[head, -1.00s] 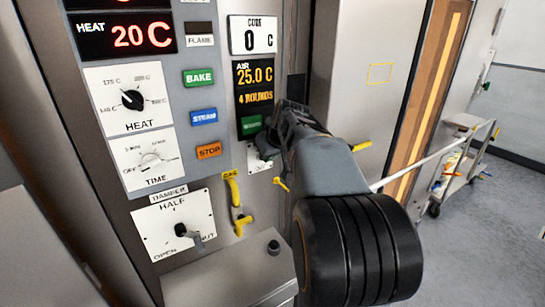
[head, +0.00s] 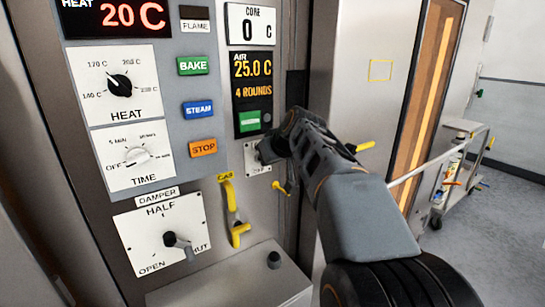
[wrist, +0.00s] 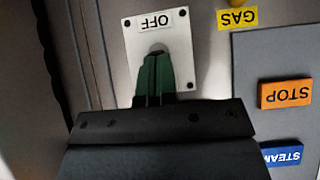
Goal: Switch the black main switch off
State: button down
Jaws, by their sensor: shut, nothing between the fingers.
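The main switch's white plate (head: 252,168) is on the oven panel, right of the orange STOP button in the head view. In the wrist view the plate (wrist: 178,66) appears upside down, with an OFF label (wrist: 156,20). My gripper (head: 266,152) is shut and empty in front of the plate. In the wrist view its green fingertips (wrist: 156,62) cover the plate's middle. The black switch lever is hidden behind my fingers, so I cannot tell its position or whether I touch it.
The STOP (head: 203,148), STEAM (head: 199,110) and BAKE (head: 193,65) buttons are left of my gripper. A yellow gas handle (head: 231,196) sits below left. The damper lever (head: 177,242) is lower left. A trolley (head: 462,165) stands at the far right.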

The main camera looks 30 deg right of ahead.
jog(key=shift+f+b, duration=0.1)
jog(key=shift+b, duration=0.25)
dwell(1.3)
jog(key=shift+r+p, duration=0.55)
jog(key=shift+r, duration=0.25)
jog(key=s+r+p, duration=0.3)
jog(key=r, duration=0.9)
jog(key=shift+s+d+r+p, duration=0.15)
jog(key=shift+r+p, duration=0.15)
jog(key=shift+r, duration=0.1)
